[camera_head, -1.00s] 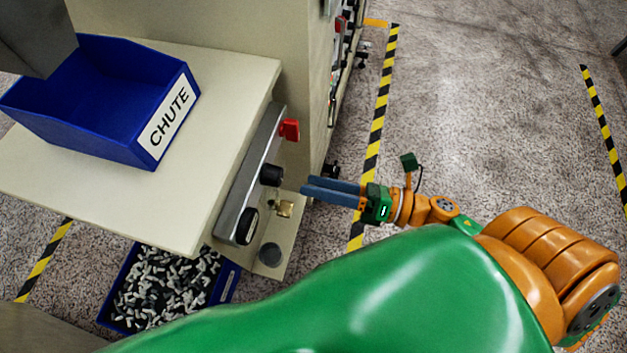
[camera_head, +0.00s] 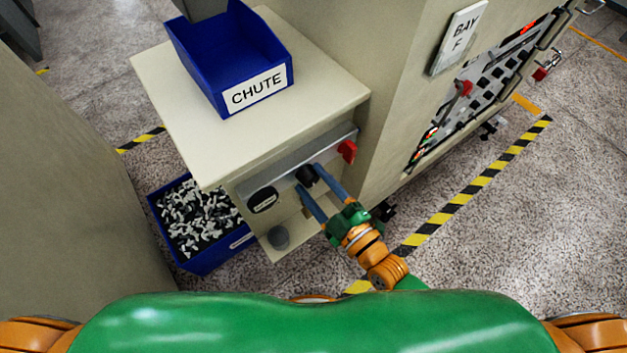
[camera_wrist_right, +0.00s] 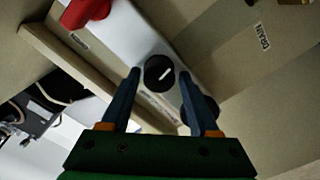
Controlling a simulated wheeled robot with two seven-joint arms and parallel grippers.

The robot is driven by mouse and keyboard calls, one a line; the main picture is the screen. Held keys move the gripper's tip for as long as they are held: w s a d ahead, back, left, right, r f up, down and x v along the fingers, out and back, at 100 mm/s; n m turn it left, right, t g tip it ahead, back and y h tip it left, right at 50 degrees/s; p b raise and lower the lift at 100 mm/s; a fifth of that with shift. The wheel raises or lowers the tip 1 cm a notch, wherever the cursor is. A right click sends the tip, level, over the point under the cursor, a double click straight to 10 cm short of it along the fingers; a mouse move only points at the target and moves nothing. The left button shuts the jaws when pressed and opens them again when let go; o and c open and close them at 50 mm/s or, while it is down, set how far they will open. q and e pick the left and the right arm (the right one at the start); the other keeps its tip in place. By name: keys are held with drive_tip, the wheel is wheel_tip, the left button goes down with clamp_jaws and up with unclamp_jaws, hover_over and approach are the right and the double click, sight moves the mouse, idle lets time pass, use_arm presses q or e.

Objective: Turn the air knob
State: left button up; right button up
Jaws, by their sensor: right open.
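A grey panel (camera_head: 282,178) on the front of the cream machine carries two black knobs and a red handle. The middle black knob (camera_head: 306,174) shows a white pointer line in the right wrist view (camera_wrist_right: 158,73). The left black knob (camera_head: 263,199) is partly hidden behind a finger in the wrist view (camera_wrist_right: 200,108). The red handle (camera_head: 347,150) is at the right end. I cannot read which knob is marked air. My right gripper (camera_head: 309,178) is open, its blue fingers on either side of the middle knob; contact is not clear. My left gripper is out of view.
A blue CHUTE bin (camera_head: 234,60) stands on the machine's cream top (camera_head: 327,80). A blue crate (camera_head: 200,262) of small pieces is on the floor at left. A tall cabinet with a BAY F sign (camera_head: 459,37) rises at right. Floor is free beyond the striped tape (camera_head: 478,185).

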drive_tip(key=shift+w+a, duration=0.15)
drive_tip(key=shift+w, duration=0.1)
clamp_jaws()
drive_tip(key=m+p, duration=0.1)
drive_tip(key=m, duration=0.6)
drive_tip(key=shift+m+p, duration=0.3)
drive_tip(key=shift+p, duration=0.05)
drive_tip(key=m, duration=0.3)
drive_tip(key=shift+m, duration=2.2)
drive_tip(key=shift+f, duration=0.1)
